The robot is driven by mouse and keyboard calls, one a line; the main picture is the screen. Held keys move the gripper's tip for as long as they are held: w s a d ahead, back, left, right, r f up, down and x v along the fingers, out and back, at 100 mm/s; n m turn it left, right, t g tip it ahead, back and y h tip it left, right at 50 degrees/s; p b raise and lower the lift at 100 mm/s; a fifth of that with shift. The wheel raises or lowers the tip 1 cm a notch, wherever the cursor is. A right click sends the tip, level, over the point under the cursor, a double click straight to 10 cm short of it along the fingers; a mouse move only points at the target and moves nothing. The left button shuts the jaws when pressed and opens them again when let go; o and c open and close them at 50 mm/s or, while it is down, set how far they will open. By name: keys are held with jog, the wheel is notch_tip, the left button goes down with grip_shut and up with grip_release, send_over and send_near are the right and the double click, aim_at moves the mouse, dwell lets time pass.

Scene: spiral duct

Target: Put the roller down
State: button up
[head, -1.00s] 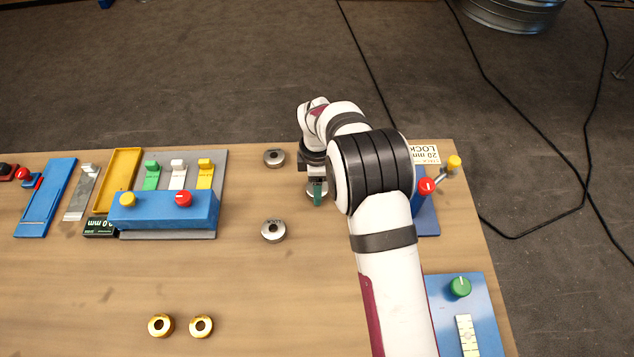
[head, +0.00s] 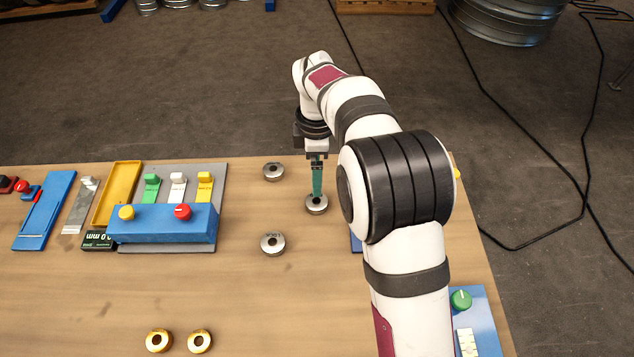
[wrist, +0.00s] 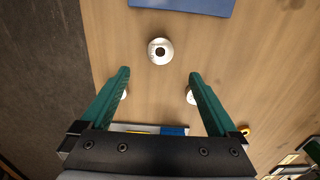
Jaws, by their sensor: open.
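A silver ring-shaped roller (head: 316,204) lies flat on the wooden table, just below my gripper (head: 317,192). In the wrist view the same roller (wrist: 160,51) shows whole, with its dark centre hole, ahead of and between the teal fingertips. My gripper (wrist: 160,73) is open and its fingers stand wide apart, with nothing between them. It appears raised above the roller and clear of it. Two more silver rollers, one farther back (head: 274,171) and one nearer (head: 272,243), lie to the left; the fingers partly cover them in the wrist view.
Two gold rings (head: 159,340) lie near the front. A blue block with knobs (head: 163,223), a yellow tray (head: 118,195) and a blue plate (head: 45,210) stand to the left. A blue panel with a green knob (head: 461,300) is at front right. My arm hides part of the right side.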

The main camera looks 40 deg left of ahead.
jog(key=d+r+m, duration=0.4)
jog(key=d+m, duration=0.2)
jog(key=d, duration=0.3)
jog(key=s+d+r+m, duration=0.1)
jog(key=d+r+m, duration=0.35)
jog(key=d, duration=0.35)
jog(key=d+r+m, duration=0.4)
jog(key=d+m, duration=0.3)
jog(key=d, duration=0.2)
jog(key=s+d+f+m+y, duration=0.1)
jog(key=s+d+f+m, duration=0.1)
jog(key=s+d+m, duration=0.9)
jog(key=s+m, duration=0.4)
jog(key=shift+f+y, duration=0.4)
jog(key=shift+w+d, duration=0.1)
